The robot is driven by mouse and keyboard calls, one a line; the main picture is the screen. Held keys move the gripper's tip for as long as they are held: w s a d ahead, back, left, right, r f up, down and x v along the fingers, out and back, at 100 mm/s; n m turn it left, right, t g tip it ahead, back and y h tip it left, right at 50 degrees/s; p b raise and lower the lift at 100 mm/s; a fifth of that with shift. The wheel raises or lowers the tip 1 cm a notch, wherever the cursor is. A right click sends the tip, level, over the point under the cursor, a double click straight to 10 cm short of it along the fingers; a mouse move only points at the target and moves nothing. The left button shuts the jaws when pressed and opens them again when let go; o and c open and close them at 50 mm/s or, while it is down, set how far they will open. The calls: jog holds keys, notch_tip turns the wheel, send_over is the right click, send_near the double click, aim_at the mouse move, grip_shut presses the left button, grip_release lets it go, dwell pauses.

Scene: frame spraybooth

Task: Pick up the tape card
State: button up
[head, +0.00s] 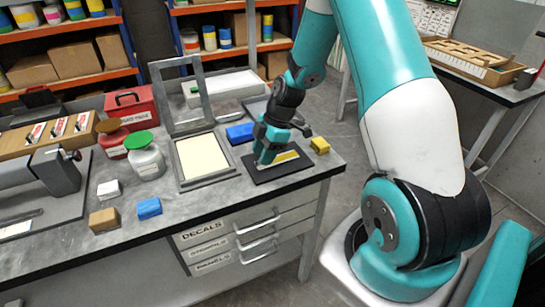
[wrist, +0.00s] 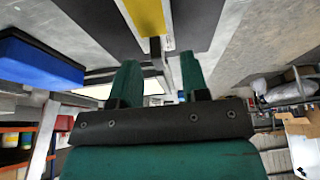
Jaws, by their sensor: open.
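What looks like the tape card is a flat yellow and white piece (head: 287,157) on a black mat (head: 262,177) at the right end of the bench. In the wrist view its yellow part (wrist: 147,15) shows at the top, with pale edges beside it and a small dark piece below it. My gripper (head: 264,160) points down over the mat and hides part of the card in the head view. In the wrist view my gripper (wrist: 160,70) has its two green fingers apart, with nothing held between them. I cannot tell the exact height of the fingertips above the card.
A blue block (head: 240,132) and a yellow block (head: 320,145) lie near the mat. A framed pale screen (head: 197,157) lies left of it, with a grey frame (head: 183,95) standing behind. Jars (head: 146,160) stand further left.

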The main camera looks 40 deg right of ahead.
jog(key=shift+x, duration=0.8)
grip_shut()
jog(key=shift+r, duration=0.1)
